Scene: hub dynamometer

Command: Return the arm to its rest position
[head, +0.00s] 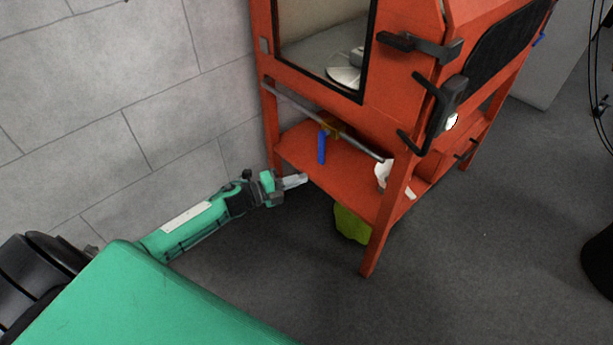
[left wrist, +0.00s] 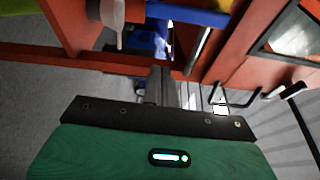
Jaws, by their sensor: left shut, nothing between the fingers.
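My left arm is green and reaches in from the lower left in the head view. My left gripper (head: 294,181) is shut and empty, beside the left edge of the orange machine's lower shelf. In the left wrist view the shut fingers (left wrist: 160,85) point toward the orange frame. I cannot tell from the pictures whether the fingers touch it. My right gripper is not in view.
The orange machine (head: 400,90) has a lower shelf (head: 340,172) holding a blue-handled item (head: 321,147) and a white object (head: 382,173). A yellow-green object (head: 351,224) is under the shelf. Grey block wall (head: 90,90) stands behind.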

